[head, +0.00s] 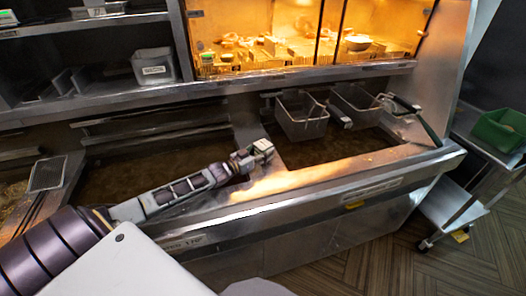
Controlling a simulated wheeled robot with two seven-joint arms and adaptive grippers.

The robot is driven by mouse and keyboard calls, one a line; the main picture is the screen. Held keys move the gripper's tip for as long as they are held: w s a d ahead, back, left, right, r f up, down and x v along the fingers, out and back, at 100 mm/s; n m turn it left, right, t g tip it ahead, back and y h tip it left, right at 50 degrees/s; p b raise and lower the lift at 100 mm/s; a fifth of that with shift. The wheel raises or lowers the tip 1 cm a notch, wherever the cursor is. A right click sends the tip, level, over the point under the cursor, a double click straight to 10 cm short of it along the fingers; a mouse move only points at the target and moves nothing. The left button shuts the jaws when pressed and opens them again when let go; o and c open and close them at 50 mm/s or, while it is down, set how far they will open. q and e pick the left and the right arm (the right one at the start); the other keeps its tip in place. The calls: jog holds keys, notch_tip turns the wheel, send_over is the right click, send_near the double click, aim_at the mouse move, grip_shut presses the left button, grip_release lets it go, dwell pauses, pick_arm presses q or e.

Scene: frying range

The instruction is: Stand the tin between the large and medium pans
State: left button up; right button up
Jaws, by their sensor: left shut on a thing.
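My left gripper (252,157) is above the metal ledge between two fryer vats, at the end of the arm from the left. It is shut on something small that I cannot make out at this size. I cannot clearly pick out a tin, a large pan or a medium pan in the head view. My right gripper is out of view.
Two wire fry baskets (301,116) (357,103) hang over the right vat; a long handle juts right. A labelled metal container (153,66) stands on the left shelf. A lit warming cabinet (300,38) is behind. A green bin (498,131) sits on a cart (452,205) at right.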

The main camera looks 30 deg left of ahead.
pick_arm(q)
jog(key=o, duration=1.2)
jog(key=shift+s, duration=0.15)
jog(key=v, duration=1.1)
jog(key=shift+s, duration=0.35)
dwell(0.4)
jog(key=shift+a+r, duration=0.1)
jog(key=shift+a, duration=0.05)
dwell(0.4)
